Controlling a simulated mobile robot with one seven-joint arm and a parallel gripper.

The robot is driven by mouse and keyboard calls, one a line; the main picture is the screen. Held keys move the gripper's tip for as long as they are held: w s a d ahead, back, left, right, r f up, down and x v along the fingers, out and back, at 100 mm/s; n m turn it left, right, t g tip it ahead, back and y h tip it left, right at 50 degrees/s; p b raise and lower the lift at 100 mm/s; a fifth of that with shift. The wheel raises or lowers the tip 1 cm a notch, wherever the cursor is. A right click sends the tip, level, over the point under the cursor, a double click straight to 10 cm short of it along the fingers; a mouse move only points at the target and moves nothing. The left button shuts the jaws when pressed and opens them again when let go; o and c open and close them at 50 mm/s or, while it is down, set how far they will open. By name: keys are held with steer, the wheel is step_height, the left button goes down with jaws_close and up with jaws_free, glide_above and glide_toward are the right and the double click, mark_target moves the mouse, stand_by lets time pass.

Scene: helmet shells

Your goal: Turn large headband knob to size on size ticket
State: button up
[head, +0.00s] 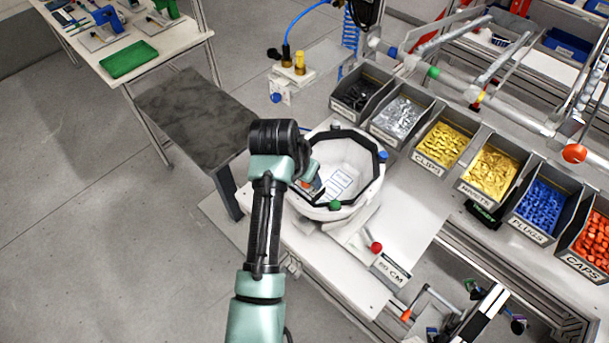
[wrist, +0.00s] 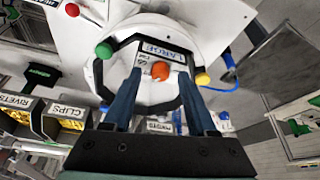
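The white helmet shell (head: 352,207) sits open side up on the bench fixture, with a black rim and a white label (head: 341,181) inside. In the wrist view, an orange knob (wrist: 160,70) lies in front of a label reading LARGE (wrist: 165,50) with a scale partly hidden. My gripper (wrist: 159,78) is open, one dark blue finger on each side of the knob, with gaps visible; whether the tips reach its depth I cannot tell. In the head view my gripper (head: 308,180) is at the shell's left inner side. A size ticket (head: 393,269) ending in CM lies at the bench's front edge; its number is hard to read.
Green (head: 335,205), blue (head: 383,155) and yellow (wrist: 202,78) balls stand around the shell's rim. A red-knobbed lever (head: 376,247) is in front. Bins of clips (head: 446,144) and other parts line the right. A blue-hosed tool (head: 292,67) stands behind.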

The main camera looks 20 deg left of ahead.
steer(key=v, duration=1.3)
steer(key=shift+b, duration=0.45)
